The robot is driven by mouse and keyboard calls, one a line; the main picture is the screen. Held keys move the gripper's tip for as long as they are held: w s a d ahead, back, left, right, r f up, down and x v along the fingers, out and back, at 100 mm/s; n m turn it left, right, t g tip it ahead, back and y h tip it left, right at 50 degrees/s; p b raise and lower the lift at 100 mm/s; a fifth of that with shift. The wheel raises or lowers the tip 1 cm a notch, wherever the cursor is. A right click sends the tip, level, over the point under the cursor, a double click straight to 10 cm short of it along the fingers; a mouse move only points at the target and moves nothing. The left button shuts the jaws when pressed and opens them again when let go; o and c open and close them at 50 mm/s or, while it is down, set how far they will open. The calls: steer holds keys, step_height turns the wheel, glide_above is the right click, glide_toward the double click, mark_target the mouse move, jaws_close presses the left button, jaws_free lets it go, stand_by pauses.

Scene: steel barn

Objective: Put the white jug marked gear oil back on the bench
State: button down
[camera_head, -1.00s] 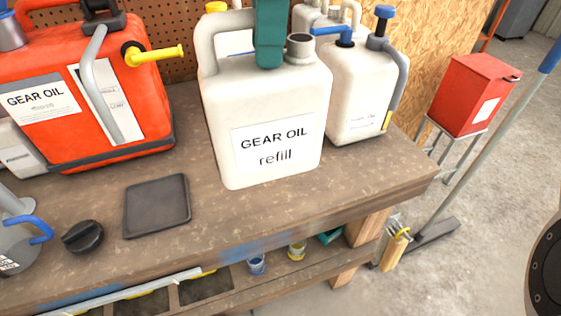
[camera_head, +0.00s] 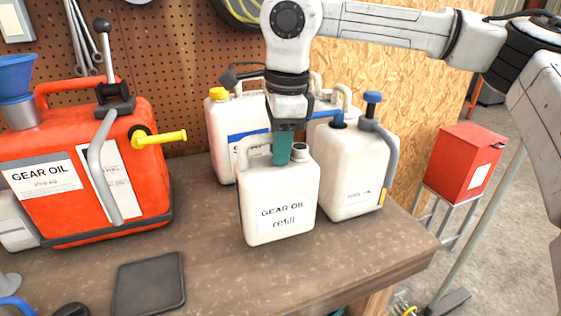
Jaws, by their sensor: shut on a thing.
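The white jug (camera_head: 280,200) with a label reading "GEAR OIL refill" is upright over the bench (camera_head: 215,262), in front of other pale jugs. My gripper (camera_head: 282,150) comes down from above and is shut on the jug's top handle, with its teal fingers beside the open spout. The jug's base looks at or just above the bench top; I cannot tell whether it touches. The back of the jug is hidden.
A big red can (camera_head: 75,185) also labelled gear oil stands at left. A white jug (camera_head: 355,165) with a blue cap stands close on the right, another with a yellow cap (camera_head: 218,94) behind. A dark flat tray (camera_head: 150,283) lies in front. A red box (camera_head: 465,165) stands beyond the bench.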

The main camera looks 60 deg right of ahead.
steer(key=shift+w+d+f, duration=0.15)
steer(key=shift+d+f, duration=0.15)
steer(key=shift+f, duration=1.75)
steer(key=shift+f, duration=0.15)
steer(key=c, duration=0.9)
jaws_free()
steer(key=shift+c, duration=0.2)
steer(key=shift+r, duration=0.2)
step_height(320, 180, up, 12)
steer(key=s, duration=0.1)
steer(key=shift+s, duration=0.15)
steer(key=shift+f, duration=0.1)
